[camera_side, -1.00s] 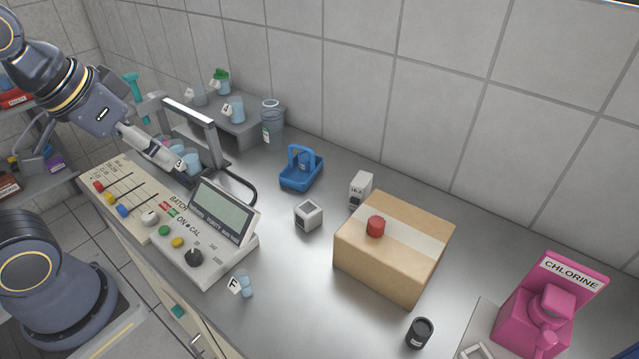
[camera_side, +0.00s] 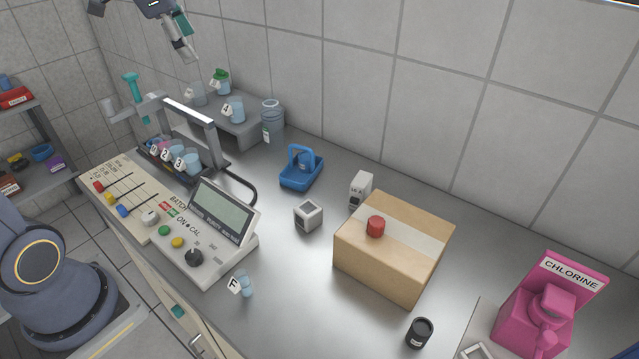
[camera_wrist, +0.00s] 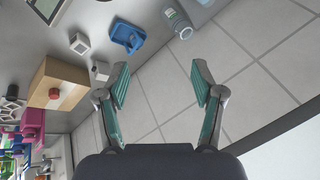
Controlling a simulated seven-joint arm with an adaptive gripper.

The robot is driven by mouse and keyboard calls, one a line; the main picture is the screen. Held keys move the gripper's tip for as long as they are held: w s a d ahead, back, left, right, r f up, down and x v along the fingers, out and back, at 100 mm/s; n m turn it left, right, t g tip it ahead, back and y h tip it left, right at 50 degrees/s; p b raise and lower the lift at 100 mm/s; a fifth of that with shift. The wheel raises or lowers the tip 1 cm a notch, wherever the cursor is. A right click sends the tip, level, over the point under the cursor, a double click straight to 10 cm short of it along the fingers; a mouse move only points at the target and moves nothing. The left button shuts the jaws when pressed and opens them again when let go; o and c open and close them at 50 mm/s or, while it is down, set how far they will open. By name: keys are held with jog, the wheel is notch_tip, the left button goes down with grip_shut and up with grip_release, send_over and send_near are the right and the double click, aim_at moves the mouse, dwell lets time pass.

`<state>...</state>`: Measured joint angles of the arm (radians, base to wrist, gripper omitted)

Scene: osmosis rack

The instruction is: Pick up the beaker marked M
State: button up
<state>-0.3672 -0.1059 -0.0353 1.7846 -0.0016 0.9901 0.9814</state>
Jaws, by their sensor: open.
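On the grey raised shelf (camera_side: 245,131) at the back left in the side view stand a small beaker (camera_side: 197,96) with a tag too small to read, a beaker with a green top (camera_side: 220,86), and a beaker tagged 4 (camera_side: 236,112). I cannot tell for sure which bears the M. My gripper (camera_side: 190,58) is high above this shelf, near the wall. In the wrist view my gripper (camera_wrist: 160,80) is open, with nothing between its teal fingers. None of these three beakers is clearly visible there.
Beakers tagged 2 and 3 (camera_side: 190,162) stand in a rack beside the control console (camera_side: 185,225). A clear bottle (camera_side: 271,122) is right of the shelf beakers. A blue carrier (camera_side: 301,172), cardboard box (camera_side: 390,250) and beaker tagged F (camera_side: 246,286) stand on the counter.

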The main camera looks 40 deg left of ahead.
jog(key=w+a+f+g, duration=0.1)
jog(key=w+a+f, duration=0.15)
jog(key=a, duration=0.45)
jog(key=w+a+f+g, duration=0.1)
jog(key=a+f, duration=0.2)
jog(key=a, duration=0.3)
jog(key=n+g, duration=0.2)
jog(key=n, duration=0.2)
send_over(160, 142)
jog(key=s+d, duration=0.2)
jog(key=d, duration=0.1)
notch_tip(160, 142, down, 22)
jog(key=shift+h, duration=0.3)
jog(key=f, duration=0.4)
jog(key=w+a+f, duration=0.1)
jog(key=f, duration=0.1)
jog(key=shift+w+f, duration=0.1)
jog(key=shift+f, duration=0.2)
jog(key=shift+c, duration=0.3)
jog(key=c, duration=1)
jog(key=shift+o, duration=0.2)
jog(key=shift+r, duration=0.1)
